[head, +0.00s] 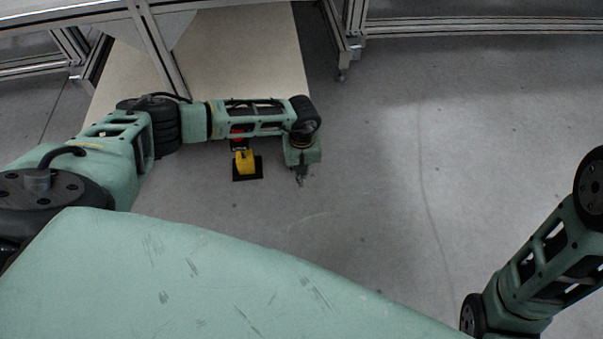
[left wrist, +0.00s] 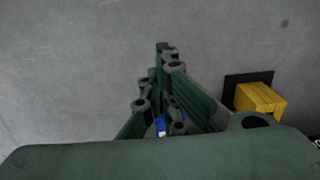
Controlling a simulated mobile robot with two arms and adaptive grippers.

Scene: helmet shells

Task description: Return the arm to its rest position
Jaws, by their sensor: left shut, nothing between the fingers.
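My left arm comes in from the left in the head view and reaches across to the right. My left gripper (head: 301,179) hangs down at the end of this arm, over the bare grey floor. In the left wrist view my left gripper (left wrist: 164,52) is shut, with its fingertips together and nothing between them. My right arm shows at the right edge of the head view, but its gripper is outside the picture.
A yellow block-like thing (head: 244,160) on a black plate stands on the floor left of my left gripper; it also shows in the left wrist view (left wrist: 260,101). Metal frames (head: 158,45) and a beige panel (head: 250,50) are at the back. The floor (head: 400,190) is clear centre right.

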